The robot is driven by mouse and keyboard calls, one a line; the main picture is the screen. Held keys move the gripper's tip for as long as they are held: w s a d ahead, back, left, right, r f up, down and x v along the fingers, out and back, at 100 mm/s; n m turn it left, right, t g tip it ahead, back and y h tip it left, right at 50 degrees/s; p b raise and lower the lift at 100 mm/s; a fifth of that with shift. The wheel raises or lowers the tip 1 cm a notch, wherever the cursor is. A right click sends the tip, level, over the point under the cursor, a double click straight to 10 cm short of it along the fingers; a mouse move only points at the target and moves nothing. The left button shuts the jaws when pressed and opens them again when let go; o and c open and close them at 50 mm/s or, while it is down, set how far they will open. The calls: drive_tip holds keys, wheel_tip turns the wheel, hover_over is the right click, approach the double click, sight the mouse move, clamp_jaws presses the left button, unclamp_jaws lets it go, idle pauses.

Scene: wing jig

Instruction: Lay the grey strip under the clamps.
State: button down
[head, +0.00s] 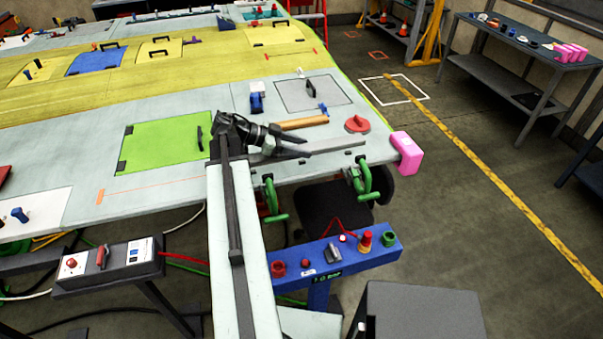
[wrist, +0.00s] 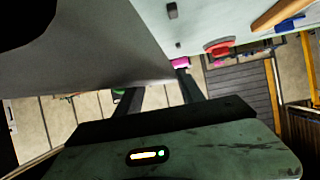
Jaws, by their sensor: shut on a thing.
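The grey strip (head: 337,146) is a long thin bar near the wing's front edge, behind the two green clamps. My gripper (head: 300,151) is shut on it toward its left part and hides some of it. I cannot tell whether the strip touches the wing. The left green clamp (head: 270,198) and the right green clamp (head: 360,180) hang at the wing edge with their handles below. In the wrist view, my dark fingers (wrist: 156,88) reach in from below a large grey surface, and the grip itself is unclear.
A pink block (head: 406,153) sits on the wing's right corner. A red disc (head: 357,124), a wooden-handled hammer (head: 303,123) and a blue tool (head: 257,101) lie behind the strip.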

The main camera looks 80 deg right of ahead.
sight(302, 172)
drive_tip(key=shift+s+f+b, duration=0.2)
drive_tip(key=shift+f+b, duration=2.85)
drive_tip(key=shift+f, duration=0.85)
drive_tip(key=shift+a, duration=0.1)
drive_tip(key=c, duration=0.7)
unclamp_jaws()
drive_tip(key=shift+r, duration=0.1)
drive_tip(key=shift+r+p, duration=0.35)
drive_tip(key=shift+p, duration=0.1)
drive_tip(key=shift+w+d+r+p, duration=0.1)
drive_tip(key=shift+d+r+p, duration=0.1)
drive_tip(key=shift+r+p, duration=0.4)
drive_tip(key=p+v, duration=0.4)
drive_tip(key=v, duration=0.7)
drive_tip(key=shift+f+p, duration=0.15)
drive_tip(key=shift+p, duration=0.15)
drive_tip(key=shift+w+a, duration=0.2)
drive_tip(key=shift+w, duration=0.15)
